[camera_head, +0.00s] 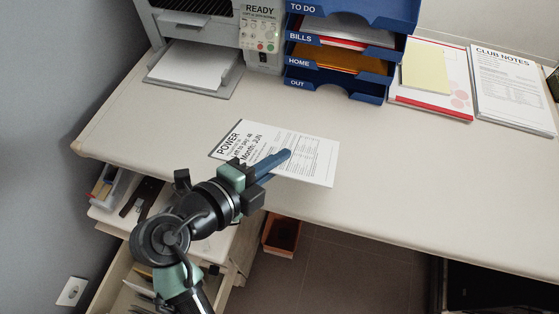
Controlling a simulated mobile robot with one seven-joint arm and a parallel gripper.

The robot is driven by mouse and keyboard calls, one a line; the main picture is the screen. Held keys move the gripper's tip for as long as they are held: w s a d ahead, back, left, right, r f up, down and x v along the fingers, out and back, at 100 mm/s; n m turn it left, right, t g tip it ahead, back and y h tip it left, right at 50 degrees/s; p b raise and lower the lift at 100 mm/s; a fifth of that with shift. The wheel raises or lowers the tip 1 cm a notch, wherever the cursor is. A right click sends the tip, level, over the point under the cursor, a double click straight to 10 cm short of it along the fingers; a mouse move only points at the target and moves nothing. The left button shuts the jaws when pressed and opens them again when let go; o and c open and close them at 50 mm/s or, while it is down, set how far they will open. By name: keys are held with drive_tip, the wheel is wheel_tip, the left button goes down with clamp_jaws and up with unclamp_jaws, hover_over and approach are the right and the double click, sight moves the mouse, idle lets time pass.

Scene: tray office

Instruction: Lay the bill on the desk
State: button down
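A printer (262,40) marked READY and a blue letter tray (300,78) with labelled shelves stand at the back. Papers and a yellow pad (424,66) lie at the back right. An open drawer (112,290) is below the desk at left. The desk's middle is clear.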

drive_tip(key=w+f, duration=0.1)
drive_tip(key=w+f+b, duration=0.1)
drive_tip(key=f, duration=0.1)
drive_tip(key=w+d+f+b, duration=0.1)
drive_tip(key=shift+w+d+f, duration=0.1)
drive_tip(key=shift+w+f, duration=0.1)
drive_tip(key=shift+f, duration=0.1)
drive_tip(key=shift+f+b, duration=0.8)
drive_tip(key=shift+b, duration=0.3)
drive_tip(key=c, duration=1)
unclamp_jaws()
drive_tip(key=shift+o, duration=0.2)
drive_tip(key=shift+p+v, duration=0.3)
drive_tip(key=shift+v, duration=3.2)
